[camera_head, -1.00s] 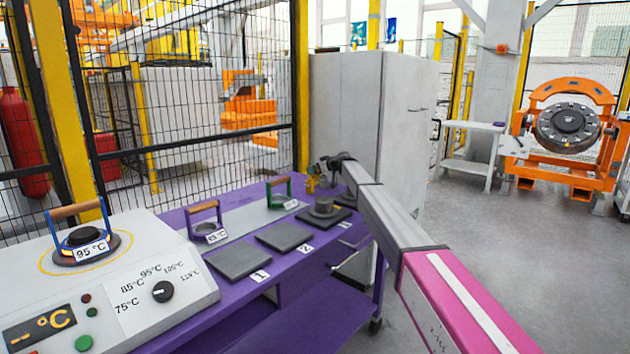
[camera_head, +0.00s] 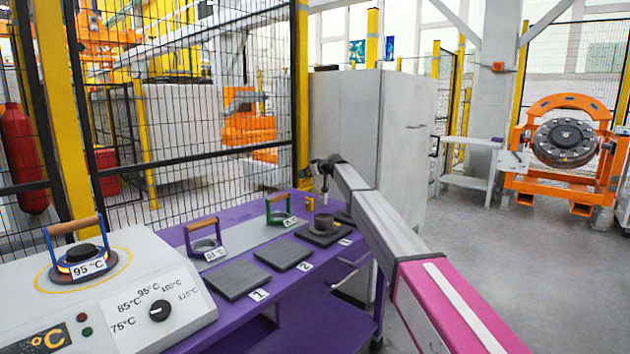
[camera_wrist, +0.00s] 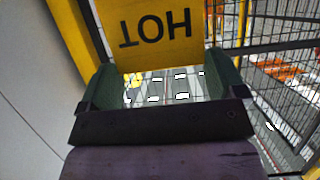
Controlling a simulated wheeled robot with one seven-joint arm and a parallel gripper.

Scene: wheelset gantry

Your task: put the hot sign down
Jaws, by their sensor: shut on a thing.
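The yellow hot sign (camera_wrist: 155,32) stands between the fingertips of my gripper (camera_wrist: 158,65) in the wrist view, its black lettering upside down there. My gripper is shut on it. In the head view my gripper (camera_head: 323,182) hangs at the end of my arm over the far end of the purple bench (camera_head: 290,318). The sign's lower edge is hidden from the wrist view.
A dark ring (camera_head: 323,222) sits on the farthest pad, close below my gripper. Pads 1 (camera_head: 236,280) and 2 (camera_head: 283,254) are bare. Handled rings (camera_head: 205,243) line the back. A heater (camera_head: 120,310) stands at the left, a grey cabinet (camera_head: 365,120) behind my arm.

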